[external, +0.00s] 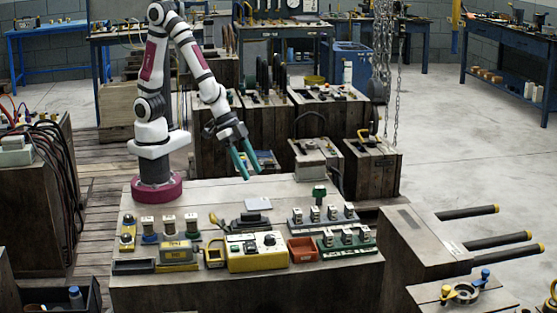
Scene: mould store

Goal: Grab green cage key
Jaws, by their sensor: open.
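A small dark green upright piece (319,194) stands on the wooden bench top (285,190), behind the rows of small metal-topped blocks. It is the only separate green piece I can make out, but it is too small to tell whether it is the cage key. A green base (347,247) carrying several metal-topped blocks lies at the front right of the bench. My gripper (253,171) has two teal fingers, spread apart and empty. It hangs above the back of the bench, pointing down and right, to the left of the green piece and apart from it.
A yellow box with dials (257,252) sits front centre, with an orange-red tray (302,250) beside it. A grey flat block (258,204) and dark fixture stand mid-bench. Wooden crates (371,168) and a hanging chain (396,100) are behind. The bench's back middle is fairly clear.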

